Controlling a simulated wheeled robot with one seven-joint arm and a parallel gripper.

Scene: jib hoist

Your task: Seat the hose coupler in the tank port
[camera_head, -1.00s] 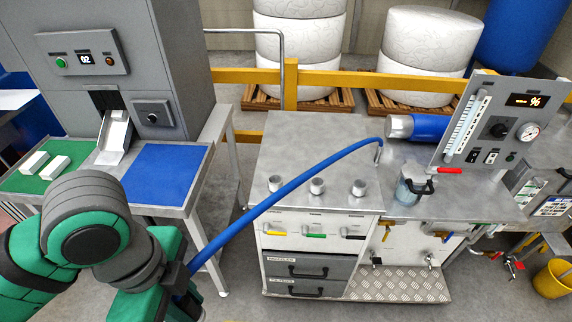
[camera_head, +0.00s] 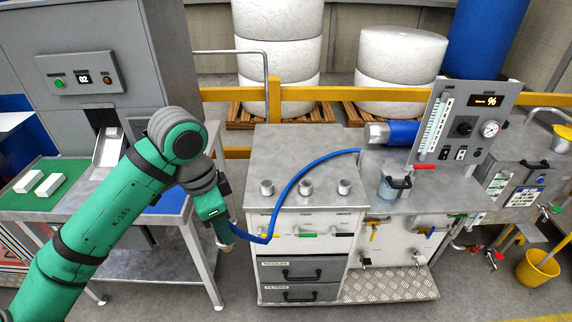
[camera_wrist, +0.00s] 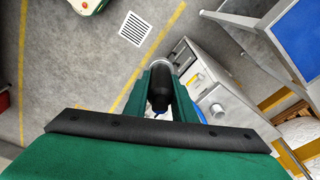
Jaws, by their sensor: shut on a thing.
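In the wrist view my gripper (camera_wrist: 160,84) is shut on the hose coupler (camera_wrist: 160,92), a dark cylinder with a silvery ring at its far end. In the head view my gripper (camera_head: 221,232) hangs left of the steel cabinet, below its top, and largely hides the coupler. The blue hose (camera_head: 298,178) runs from my gripper in a low bend, then arches up to the back of the cabinet top. Three silver ports, left (camera_head: 267,187), middle (camera_head: 306,187) and right (camera_head: 344,187), stand near its front edge. Their labels are too small to read.
Yellow, green and black valve handles (camera_head: 306,235) line the cabinet front. A clear jug (camera_head: 394,183) and a gauge panel (camera_head: 466,127) stand to the right. A bench with green and blue mats (camera_head: 85,180) stands left. The cabinet top behind the ports is mostly clear.

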